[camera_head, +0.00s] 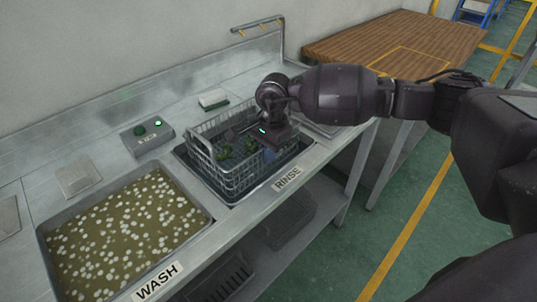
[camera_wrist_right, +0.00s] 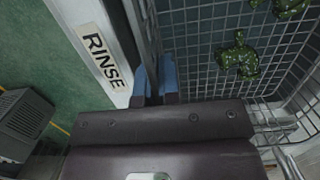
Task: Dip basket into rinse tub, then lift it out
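The grey wire basket (camera_head: 238,170) is over the rinse tub (camera_head: 186,157), its lower part inside the tub's opening and its top rim above the counter. It looks nearly upright. Several dark green lumpy pieces lie in it; one green piece (camera_wrist_right: 238,56) shows in the right wrist view. My right gripper (camera_head: 268,152) is at the basket's right side. In the right wrist view its blue fingertips (camera_wrist_right: 155,80) lie close on both sides of the basket's wall and look shut on it. The water level in the tub is hidden. My left gripper is not in view.
The wash tub (camera_head: 205,211) with cloudy, white-flecked liquid is at the left. A control box (camera_head: 147,137) with green lights and a sponge-like block (camera_head: 213,99) sit behind. A bent pipe (camera_head: 280,38) stands at the back. A wooden table (camera_head: 400,38) is at the right.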

